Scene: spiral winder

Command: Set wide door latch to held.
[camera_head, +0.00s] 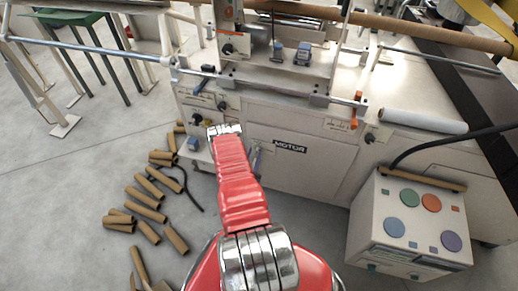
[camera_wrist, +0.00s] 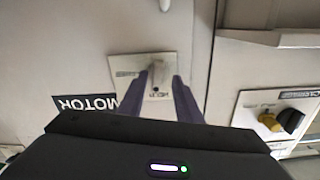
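In the wrist view, a pale plate (camera_wrist: 143,66) with small lettering is fixed to the machine's front. A small dark latch lever (camera_wrist: 157,76) sticks out from it; its exact setting is too blurred to read. My gripper (camera_wrist: 159,82) is open, its two dark fingers on either side of the lever with a gap between them. I cannot tell whether either finger touches it. The wide door panel marked MOTOR (camera_head: 300,166) is on the machine front in the head view, and its MOTOR label (camera_wrist: 85,103) shows left of my gripper.
Another plate with a yellow and black knob (camera_wrist: 289,120) is at the right of the wrist view. In the head view, cardboard tubes (camera_head: 146,198) litter the floor at left. A control box (camera_head: 412,222) with coloured buttons stands at right.

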